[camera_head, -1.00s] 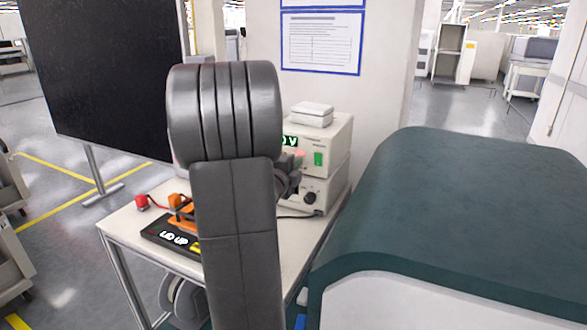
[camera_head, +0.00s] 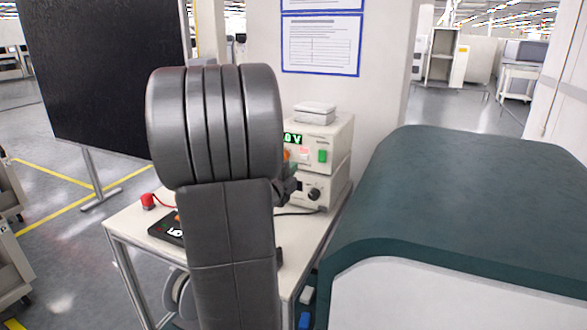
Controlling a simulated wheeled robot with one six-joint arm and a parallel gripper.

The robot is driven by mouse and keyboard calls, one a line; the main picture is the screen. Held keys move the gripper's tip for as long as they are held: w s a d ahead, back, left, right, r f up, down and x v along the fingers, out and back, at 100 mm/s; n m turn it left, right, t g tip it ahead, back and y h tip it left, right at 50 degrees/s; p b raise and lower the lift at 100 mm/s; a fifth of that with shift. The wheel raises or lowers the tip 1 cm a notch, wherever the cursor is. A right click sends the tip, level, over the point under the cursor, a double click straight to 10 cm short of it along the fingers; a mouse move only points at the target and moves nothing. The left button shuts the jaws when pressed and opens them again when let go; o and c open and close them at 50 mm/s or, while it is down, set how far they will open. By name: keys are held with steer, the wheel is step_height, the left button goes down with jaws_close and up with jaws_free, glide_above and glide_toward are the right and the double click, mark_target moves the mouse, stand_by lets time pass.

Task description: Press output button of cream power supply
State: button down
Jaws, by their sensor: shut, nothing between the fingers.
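A cream power supply (camera_head: 335,140) stands on the white table, with a lit green display (camera_head: 292,139) partly covered by my arm. A green button (camera_head: 322,156) shows on its front. An orange-red spot shows left of the button, at the arm's edge; I cannot tell what it is. My gripper (camera_head: 287,185) is mostly hidden behind my arm, with only a dark part of it showing in front of the lower unit. Its fingertips, and whether they touch anything, are hidden.
A second cream unit with a black knob (camera_head: 313,194) sits under the supply. A small white box (camera_head: 315,112) lies on top. The table (camera_head: 130,225) also holds a red button (camera_head: 148,201) and a black panel. A large dark green machine cover (camera_head: 470,200) fills the right.

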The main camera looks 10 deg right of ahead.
steer(key=v, duration=0.7)
steer(key=shift+s, duration=0.2)
steer(key=shift+a, duration=0.1)
step_height(320, 180, up, 7)
steer(key=p, duration=0.5)
stand_by(0.4)
steer(key=shift+f, duration=0.1)
step_height(320, 180, down, 7)
steer(key=b, duration=0.5)
stand_by(0.5)
